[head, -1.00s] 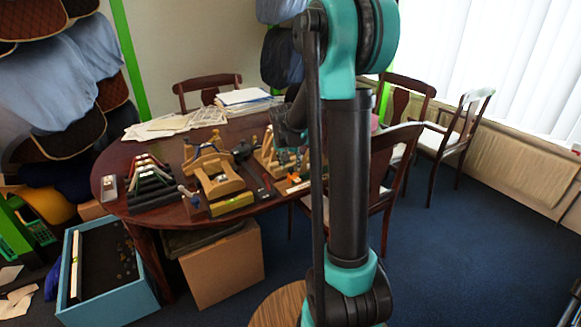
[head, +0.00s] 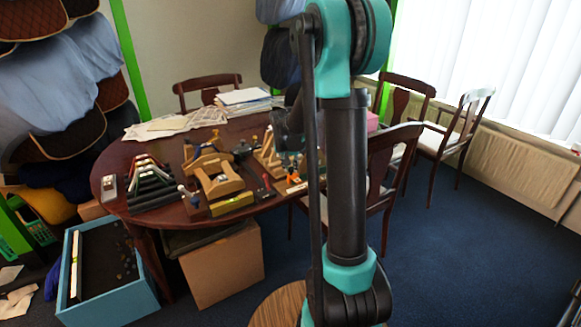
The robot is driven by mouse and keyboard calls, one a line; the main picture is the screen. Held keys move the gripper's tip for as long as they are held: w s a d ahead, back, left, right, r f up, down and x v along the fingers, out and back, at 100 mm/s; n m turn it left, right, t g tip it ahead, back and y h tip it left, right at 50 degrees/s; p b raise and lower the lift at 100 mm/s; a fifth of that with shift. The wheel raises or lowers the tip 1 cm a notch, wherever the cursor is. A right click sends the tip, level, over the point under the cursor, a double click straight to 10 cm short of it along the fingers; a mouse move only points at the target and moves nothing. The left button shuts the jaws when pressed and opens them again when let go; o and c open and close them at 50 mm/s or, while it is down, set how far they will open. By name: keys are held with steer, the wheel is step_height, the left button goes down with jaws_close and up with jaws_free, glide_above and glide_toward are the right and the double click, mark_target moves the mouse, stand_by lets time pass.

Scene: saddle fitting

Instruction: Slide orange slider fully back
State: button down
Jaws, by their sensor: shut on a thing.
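The orange slider (head: 293,181) shows as a small orange patch near the front right edge of the round wooden table. My gripper (head: 291,167) is above and around that spot, pointing down, small and partly hidden behind my own arm. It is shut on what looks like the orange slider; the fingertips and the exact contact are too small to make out. The slider's track and its end stops cannot be told apart in this view.
Wooden saddle fixtures (head: 218,180) and a black stepped rack (head: 150,185) stand left of my gripper. Papers (head: 175,122) lie at the back of the table (head: 120,160). A chair (head: 392,160) stands close on the right. A blue crate (head: 105,270) sits on the floor.

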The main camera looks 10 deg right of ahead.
steer(key=shift+s+a, duration=0.25)
steer(key=shift+a, duration=0.55)
steer(key=shift+s+a, duration=0.3)
steer(key=shift+a, duration=0.55)
steer(key=shift+s+a, duration=0.25)
steer(key=shift+a, duration=0.55)
steer(key=c, duration=1.4)
jaws_free()
steer(key=shift+a, duration=0.1)
steer(key=shift+o, duration=0.2)
steer(key=shift+r, duration=0.1)
steer(key=v, duration=1.1)
steer(key=shift+s+r, duration=0.2)
steer(key=shift+r, duration=0.15)
steer(key=shift+a, duration=0.1)
